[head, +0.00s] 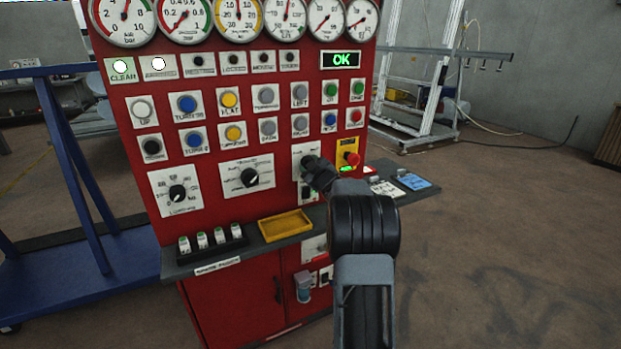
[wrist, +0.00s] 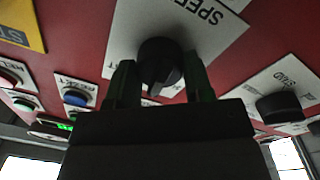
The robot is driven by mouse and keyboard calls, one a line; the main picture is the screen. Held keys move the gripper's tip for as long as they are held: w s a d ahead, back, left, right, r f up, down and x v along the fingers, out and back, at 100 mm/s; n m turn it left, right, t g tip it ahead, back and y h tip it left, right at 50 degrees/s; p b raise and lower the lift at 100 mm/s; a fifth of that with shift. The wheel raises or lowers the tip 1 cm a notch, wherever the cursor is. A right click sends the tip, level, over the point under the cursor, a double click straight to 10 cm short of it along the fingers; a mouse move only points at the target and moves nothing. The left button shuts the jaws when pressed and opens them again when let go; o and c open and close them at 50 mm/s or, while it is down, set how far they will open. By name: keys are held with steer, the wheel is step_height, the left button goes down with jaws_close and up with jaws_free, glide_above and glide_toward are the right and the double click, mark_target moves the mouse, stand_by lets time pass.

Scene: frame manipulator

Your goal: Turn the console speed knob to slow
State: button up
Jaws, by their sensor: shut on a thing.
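The speed knob (wrist: 158,58) is black and round, on a white plate (wrist: 212,32) lettered "SPEED", which shows upside down in the wrist view. My gripper (wrist: 160,78) is shut on the speed knob, with one dark finger on each side of it. In the head view my gripper (head: 313,168) reaches the white speed plate (head: 298,152) on the red console. It hides the knob there. The knob's pointer setting and the slow mark cannot be read clearly.
The red console (head: 235,295) carries gauges, buttons and other black knobs. A red emergency button (head: 352,158) sits close right of my gripper. A ledge below holds a yellow tray (head: 285,225) and a black rack (head: 213,245). Open floor lies to the right.

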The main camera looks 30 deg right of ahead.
steer(key=n+b, duration=0.4)
steer(key=n, duration=0.1)
steer(key=shift+f, duration=0.1)
steer(key=shift+n+b, duration=0.45)
steer(key=shift+n, duration=0.05)
steer(key=o, duration=0.9)
steer(key=shift+s, duration=0.1)
steer(key=s, duration=0.4)
steer(key=s+a, duration=0.1)
steer(key=s, duration=0.4)
steer(key=s+a, duration=0.1)
steer(key=s, duration=0.3)
steer(key=shift+s+f, duration=0.2)
steer(key=shift+s, duration=0.05)
